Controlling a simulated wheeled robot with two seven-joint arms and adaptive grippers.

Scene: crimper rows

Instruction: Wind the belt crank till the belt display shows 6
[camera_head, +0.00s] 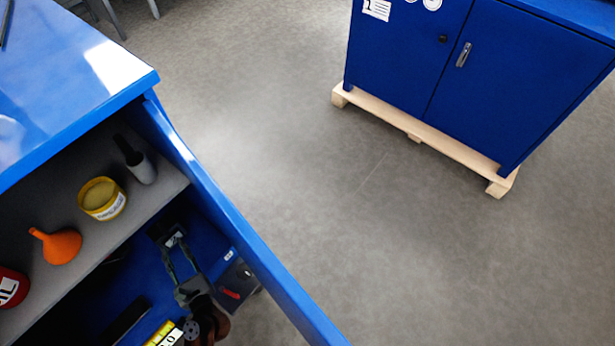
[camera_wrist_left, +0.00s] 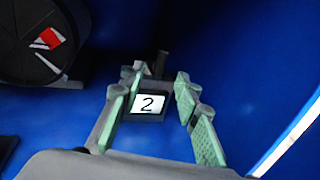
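A small dark display block (camera_wrist_left: 148,103) with a white face reading 2 shows in the left wrist view. A short dark post (camera_wrist_left: 160,62) stands up behind it; I cannot tell whether it is the belt crank. My left gripper (camera_wrist_left: 158,82) is open, with its green-padded fingers apart on either side of the block. Nothing is visibly clamped. In the head view, my left gripper (camera_head: 178,262) reaches into the lower part of the open blue cabinet, below the shelf. There the display's number is too small to read. My right gripper is out of view.
The cabinet's open door (camera_head: 240,220) stands right of my left gripper. The shelf holds an orange funnel (camera_head: 60,246), yellow tin (camera_head: 102,199) and dark-topped bottle (camera_head: 138,162). A black round thing (camera_wrist_left: 40,45) with a red-white mark is left of the gripper.

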